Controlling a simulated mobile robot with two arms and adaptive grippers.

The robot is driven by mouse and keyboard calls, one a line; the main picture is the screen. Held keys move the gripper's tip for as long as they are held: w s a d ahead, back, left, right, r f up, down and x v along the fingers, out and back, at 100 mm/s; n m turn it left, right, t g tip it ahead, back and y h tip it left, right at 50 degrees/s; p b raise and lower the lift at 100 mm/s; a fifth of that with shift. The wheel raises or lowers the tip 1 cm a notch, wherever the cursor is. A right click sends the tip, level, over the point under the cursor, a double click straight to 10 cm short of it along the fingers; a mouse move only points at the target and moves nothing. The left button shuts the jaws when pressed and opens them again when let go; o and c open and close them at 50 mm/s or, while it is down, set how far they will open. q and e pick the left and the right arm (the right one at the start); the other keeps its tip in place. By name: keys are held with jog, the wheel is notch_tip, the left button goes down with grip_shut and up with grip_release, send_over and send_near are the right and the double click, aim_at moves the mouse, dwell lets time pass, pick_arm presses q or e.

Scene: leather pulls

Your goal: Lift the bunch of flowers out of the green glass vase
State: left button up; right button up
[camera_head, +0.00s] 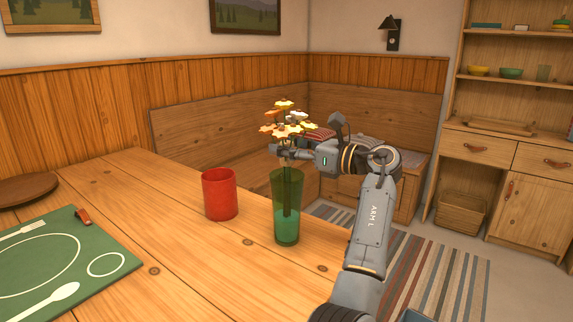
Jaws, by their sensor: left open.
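The green glass vase (287,222) stands upright on the wooden table near its right edge. The bunch of flowers (285,124), with orange, yellow and white blooms, stands in it, its stems going down inside the glass. My left gripper (281,153) is open at the stems, just below the blooms and above the vase rim. I cannot tell whether its fingers touch the stems. My right gripper is not in view.
A red cup (220,194) stands left of the vase on the table (178,240). A green placemat (62,262) lies at the left front, a brown round board (26,189) behind it. A wooden bench (215,135) runs behind the table.

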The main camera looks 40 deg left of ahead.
aim_at(287, 109)
pick_arm(q)
jog(key=shift+a, duration=0.2)
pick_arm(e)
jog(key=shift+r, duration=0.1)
pick_arm(q)
grip_shut()
jog(key=shift+r, duration=0.1)
jog(key=shift+r, duration=0.2)
notch_tip(287, 109, up, 10)
jog(key=shift+f+p, duration=0.2)
jog(key=shift+p, duration=0.95)
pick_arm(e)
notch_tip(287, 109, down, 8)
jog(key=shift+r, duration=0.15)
